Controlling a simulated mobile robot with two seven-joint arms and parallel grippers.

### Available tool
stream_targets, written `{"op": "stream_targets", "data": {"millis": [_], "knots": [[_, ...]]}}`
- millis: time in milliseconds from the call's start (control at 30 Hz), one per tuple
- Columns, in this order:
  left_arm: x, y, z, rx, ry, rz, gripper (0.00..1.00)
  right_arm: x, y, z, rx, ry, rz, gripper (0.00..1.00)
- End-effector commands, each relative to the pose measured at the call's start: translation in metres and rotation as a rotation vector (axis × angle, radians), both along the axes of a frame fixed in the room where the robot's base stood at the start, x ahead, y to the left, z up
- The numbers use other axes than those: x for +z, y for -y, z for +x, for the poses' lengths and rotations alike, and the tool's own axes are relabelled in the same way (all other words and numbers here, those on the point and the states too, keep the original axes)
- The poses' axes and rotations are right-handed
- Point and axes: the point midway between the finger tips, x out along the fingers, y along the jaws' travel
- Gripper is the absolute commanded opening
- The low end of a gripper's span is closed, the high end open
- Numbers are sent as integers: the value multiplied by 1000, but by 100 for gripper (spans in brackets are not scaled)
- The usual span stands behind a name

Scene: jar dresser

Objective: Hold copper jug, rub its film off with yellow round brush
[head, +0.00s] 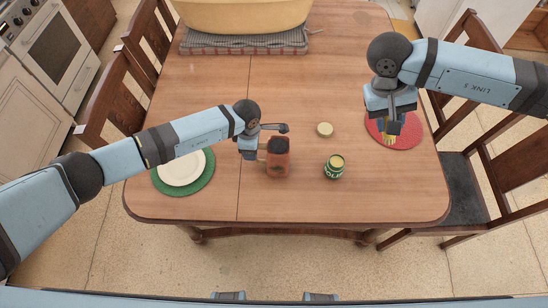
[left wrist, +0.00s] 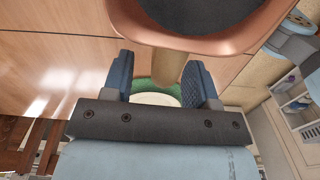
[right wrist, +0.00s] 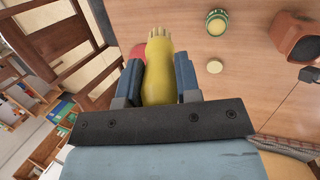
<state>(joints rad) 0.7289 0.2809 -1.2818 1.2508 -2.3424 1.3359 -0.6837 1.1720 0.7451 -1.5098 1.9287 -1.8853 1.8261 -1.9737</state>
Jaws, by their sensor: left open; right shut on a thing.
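The copper jug (head: 278,160) stands upright on the table with its dark mouth up; its rim and side fill the top of the left wrist view (left wrist: 245,38). My left gripper (head: 254,154) is open at the jug's left side. Its two fingers stand either side of the jug's tan handle (left wrist: 169,70), with gaps showing. My right gripper (head: 391,117) is shut on the yellow brush (right wrist: 158,75), held over the red mat with bristles pointing away from the gripper. The jug also shows in the right wrist view (right wrist: 296,38). I cannot make out the film's extent.
An open green tin (head: 334,167) stands right of the jug, with a round lid (head: 324,129) behind it. A white plate (head: 181,167) lies on a green mat at left. The red mat (head: 407,132) is at right. A large yellow tub (head: 243,14) stands at the back.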

Motion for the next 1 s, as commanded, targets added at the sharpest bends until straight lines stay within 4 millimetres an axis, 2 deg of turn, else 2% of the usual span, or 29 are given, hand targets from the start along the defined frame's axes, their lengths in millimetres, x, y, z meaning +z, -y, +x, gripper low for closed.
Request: {"op": "stream_targets", "data": {"millis": [33,167,500,567,700,733,767,800,900,1000], "knots": [[-7,0,0,0,0,0,53,-5,0,0,0,0,0,7],[-13,0,0,-1,0,0,53,-8,0,0,0,0,0,7],[-15,0,0,-1,0,0,53,-8,0,0,0,0,0,7],[-15,0,0,-1,0,-1,42,-8,0,0,0,0,0,7],[-14,0,0,0,0,-1,10,-8,0,0,0,0,0,7],[-14,0,0,0,0,-1,8,-8,0,0,0,0,0,7],[-14,0,0,0,0,0,8,-8,0,0,0,0,0,7],[-14,0,0,0,0,0,26,-8,0,0,0,0,0,7],[-14,0,0,0,0,-1,44,-8,0,0,0,0,0,7],[-14,0,0,0,0,0,44,-8,0,0,0,0,0,7]]}}
